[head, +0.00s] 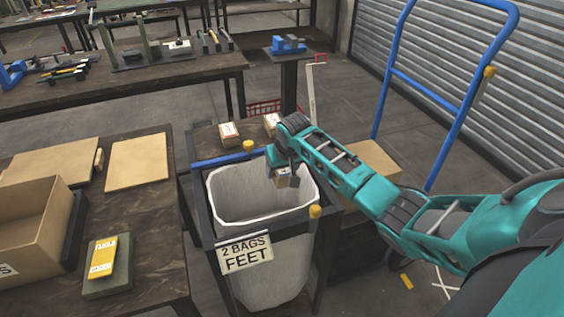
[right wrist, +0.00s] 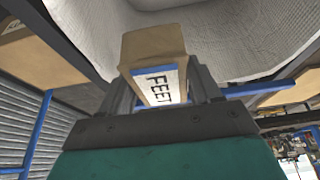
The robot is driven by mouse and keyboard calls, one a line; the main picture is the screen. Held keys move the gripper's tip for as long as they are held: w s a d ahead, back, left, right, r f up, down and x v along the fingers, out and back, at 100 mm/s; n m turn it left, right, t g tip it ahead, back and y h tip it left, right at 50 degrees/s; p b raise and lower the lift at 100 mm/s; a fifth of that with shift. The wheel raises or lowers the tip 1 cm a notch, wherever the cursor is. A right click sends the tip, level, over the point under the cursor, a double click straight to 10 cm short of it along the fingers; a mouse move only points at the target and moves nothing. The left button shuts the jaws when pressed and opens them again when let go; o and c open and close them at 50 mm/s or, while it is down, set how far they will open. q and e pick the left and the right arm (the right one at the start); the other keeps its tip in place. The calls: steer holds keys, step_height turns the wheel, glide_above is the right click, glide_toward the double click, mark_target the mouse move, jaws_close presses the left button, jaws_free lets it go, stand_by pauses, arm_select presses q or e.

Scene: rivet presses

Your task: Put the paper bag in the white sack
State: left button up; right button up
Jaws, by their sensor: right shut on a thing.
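A brown paper bag (right wrist: 152,45) with a white label reading FEET is held between the fingers of my right gripper (right wrist: 160,85). In the head view the right gripper (head: 284,174) points down over the mouth of the white sack, with a small part of the bag (head: 282,180) showing below it. The white sack (head: 262,285) hangs open in a dark frame, and its inner wall also shows in the right wrist view (right wrist: 225,40). How deep the bag sits relative to the sack's rim is hard to tell. The sack's bottom is hidden. My left gripper is not in view.
A sign (head: 245,254) reading 2 BAGS FEET hangs on the frame's front. Two similar small bags (head: 229,133) (head: 271,122) stand on a surface behind the sack. A table with an open carton (head: 45,225) is at left. A blue hand truck (head: 455,125) stands at right.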

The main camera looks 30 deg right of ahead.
steer(key=shift+f+b, duration=1.5)
steer(key=shift+f, duration=1.95)
steer(key=o, duration=1.2)
steer(key=shift+o, duration=0.2)
steer(key=p+v, duration=0.3)
steer(key=v, duration=0.9)
steer(key=shift+w+d, duration=0.1)
steer(key=shift+s+r, duration=0.25)
steer(key=shift+r, duration=0.15)
